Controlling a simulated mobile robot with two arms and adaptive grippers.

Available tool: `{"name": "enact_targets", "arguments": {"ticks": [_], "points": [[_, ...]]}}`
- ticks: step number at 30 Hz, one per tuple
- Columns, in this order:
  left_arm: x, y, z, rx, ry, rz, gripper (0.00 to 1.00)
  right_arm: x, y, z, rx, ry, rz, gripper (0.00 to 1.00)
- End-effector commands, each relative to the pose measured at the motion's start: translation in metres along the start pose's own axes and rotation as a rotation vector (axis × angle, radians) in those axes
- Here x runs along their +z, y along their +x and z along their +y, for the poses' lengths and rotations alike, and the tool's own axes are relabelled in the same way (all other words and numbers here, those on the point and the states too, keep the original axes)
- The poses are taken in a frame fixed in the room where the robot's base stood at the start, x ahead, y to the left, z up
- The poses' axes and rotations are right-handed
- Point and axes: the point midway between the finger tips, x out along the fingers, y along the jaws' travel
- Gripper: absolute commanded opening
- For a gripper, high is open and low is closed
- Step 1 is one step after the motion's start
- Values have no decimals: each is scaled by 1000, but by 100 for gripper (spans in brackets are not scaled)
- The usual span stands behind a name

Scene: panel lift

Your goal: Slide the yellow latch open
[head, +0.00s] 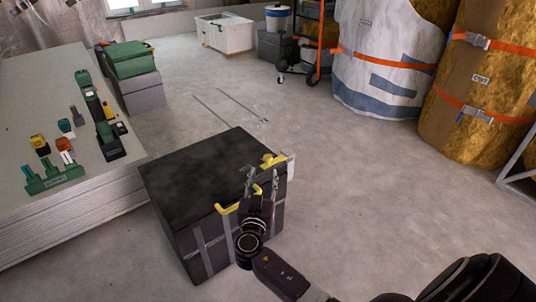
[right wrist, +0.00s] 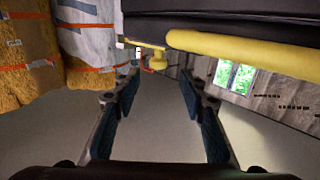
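A black box (head: 195,170) stands on the floor with a yellow latch (head: 273,160) on its far right top corner. A yellow bar handle (head: 228,208) runs along its front top edge. My right gripper (head: 261,179) is at the front face, overlapping the handle in the head view. In the right wrist view the right gripper (right wrist: 162,84) is open, with nothing between its fingers. There the yellow handle (right wrist: 240,45) crosses the top right, and the yellow latch (right wrist: 152,54) with a pale metal plate shows beyond the fingertips. My left gripper is not in view.
A stack of grey panels (head: 60,215) with tools and several coloured parts is left of the box. Wrapped insulation rolls (head: 385,60) stand at the back right. The floor right of the box is clear apart from my arm.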

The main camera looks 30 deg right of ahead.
Motion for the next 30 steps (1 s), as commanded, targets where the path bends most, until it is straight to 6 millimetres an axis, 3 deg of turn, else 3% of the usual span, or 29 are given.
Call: {"name": "enact_targets", "arguments": {"ticks": [16, 27, 30], "points": [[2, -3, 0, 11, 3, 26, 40, 0, 70, 3, 11, 1, 7, 39], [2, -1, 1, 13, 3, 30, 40, -1, 78, 3, 10, 2, 5, 39], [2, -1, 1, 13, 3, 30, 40, -1, 78, 3, 10, 2, 5, 30]]}}
